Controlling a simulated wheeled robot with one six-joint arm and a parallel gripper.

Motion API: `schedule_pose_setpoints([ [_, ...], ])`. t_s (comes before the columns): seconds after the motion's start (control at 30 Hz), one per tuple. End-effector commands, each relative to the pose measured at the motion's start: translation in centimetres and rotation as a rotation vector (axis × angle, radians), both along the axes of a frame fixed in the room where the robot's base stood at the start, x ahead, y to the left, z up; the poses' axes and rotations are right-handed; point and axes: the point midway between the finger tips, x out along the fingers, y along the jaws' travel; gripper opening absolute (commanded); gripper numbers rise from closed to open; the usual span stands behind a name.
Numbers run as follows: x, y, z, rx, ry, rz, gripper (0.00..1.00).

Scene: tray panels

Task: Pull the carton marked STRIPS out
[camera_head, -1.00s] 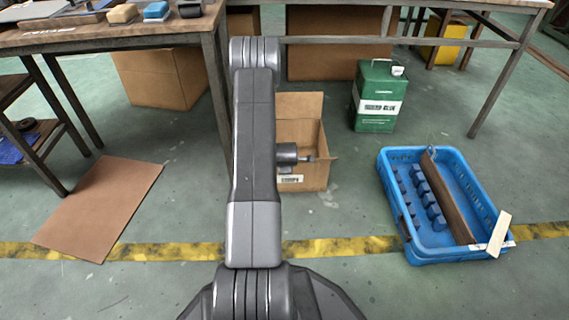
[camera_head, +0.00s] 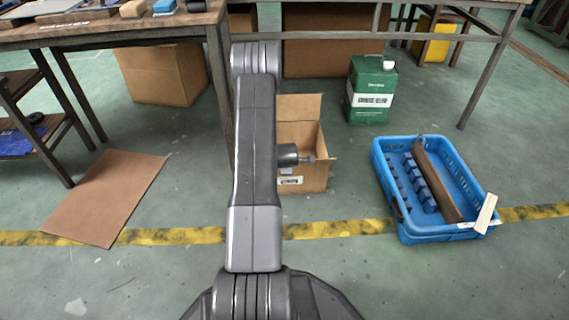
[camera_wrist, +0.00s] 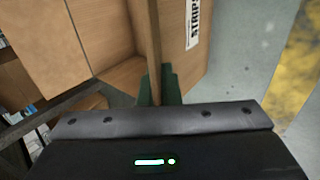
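The open brown carton (camera_head: 303,176) stands on the floor in the head view, right of my arm, with its back flap up and a white label low on its front. In the wrist view the carton (camera_wrist: 187,62) fills the middle, and its label reads STRIPS. My gripper (camera_wrist: 158,88) has its dark green fingers on both sides of the carton's thin upright wall, shut on it. I cannot see what is inside the carton.
Workbenches stand behind, with a big carton (camera_head: 330,45) under one and another carton (camera_head: 165,75) at left. A green canister (camera_head: 370,98) and a blue crate (camera_head: 437,230) stand to the right. A cardboard sheet (camera_head: 105,198) lies at left.

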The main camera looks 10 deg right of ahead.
Motion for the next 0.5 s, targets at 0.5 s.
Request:
schedule_pose_setpoints([
  [0.5, 0.02, 0.00, 0.00, 0.000, 0.000, 0.000, 0.29],
])
